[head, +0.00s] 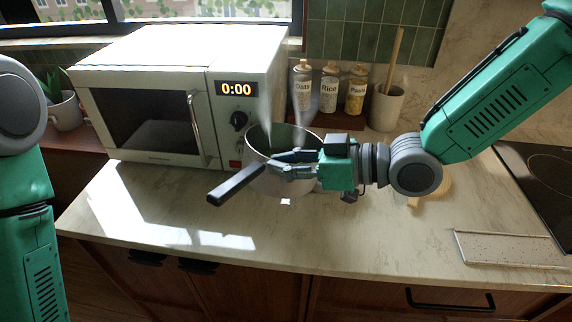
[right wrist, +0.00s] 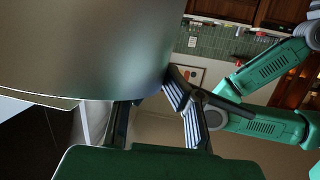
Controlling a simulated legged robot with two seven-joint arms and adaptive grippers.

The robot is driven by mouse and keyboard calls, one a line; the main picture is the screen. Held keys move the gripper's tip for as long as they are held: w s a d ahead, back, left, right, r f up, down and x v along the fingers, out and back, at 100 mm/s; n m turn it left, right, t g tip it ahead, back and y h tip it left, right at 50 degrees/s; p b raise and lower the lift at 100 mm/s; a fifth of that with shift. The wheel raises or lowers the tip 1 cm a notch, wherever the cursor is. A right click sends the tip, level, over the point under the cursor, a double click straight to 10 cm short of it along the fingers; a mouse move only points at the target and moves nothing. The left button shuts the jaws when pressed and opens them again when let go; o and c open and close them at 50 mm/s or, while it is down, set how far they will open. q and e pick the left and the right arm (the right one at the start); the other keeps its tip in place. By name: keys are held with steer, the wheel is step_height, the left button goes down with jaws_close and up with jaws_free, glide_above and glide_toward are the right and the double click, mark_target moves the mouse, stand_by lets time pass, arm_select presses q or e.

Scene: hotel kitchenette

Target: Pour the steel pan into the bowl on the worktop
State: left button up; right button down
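The steel pan (head: 256,180) is on the worktop in front of the microwave, with its black handle (head: 235,186) pointing front-left. Wisps like steam rise above it. Its smooth wall (right wrist: 90,45) fills the upper left of the right wrist view. My right gripper (head: 278,164) is in front of the pan wall, close to the handle's root. Its fingers (right wrist: 155,115) look spread, with nothing visible between them. A pale tan rounded thing (head: 445,188) lies behind my right wrist, mostly hidden; I cannot tell if it is the bowl. Only my left arm shows, at the left edge.
The microwave (head: 160,105) stands behind and left of the pan. Jars (head: 329,88) on a dark stand and a utensil crock (head: 386,107) are at the back. A speckled tray or board (head: 510,250) and the hob (head: 545,175) are at right. The front worktop is clear.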

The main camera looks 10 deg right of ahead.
steer(key=shift+w+a+r+y, duration=0.1)
steer(key=shift+r+y, duration=0.2)
steer(key=shift+r, duration=0.3)
steer(key=shift+d+r+m, duration=0.2)
steer(key=shift+d+m, duration=0.05)
steer(key=shift+m, duration=0.15)
arm_select(q)
step_height(320, 180, down, 14)
steer(key=b, duration=1.4)
steer(key=shift+d, duration=0.2)
arm_select(e)
steer(key=w+d+m+t, duration=0.4)
steer(key=d+m+t, duration=0.4)
steer(key=m, duration=0.5)
steer(key=w+d+m+t+h, duration=0.1)
steer(key=w+d+m+t, duration=0.2)
steer(key=d+m+t, duration=0.5)
steer(key=shift+w+d+r+m, duration=0.4)
steer(key=shift+d+m, duration=0.3)
steer(key=shift+m, duration=1.7)
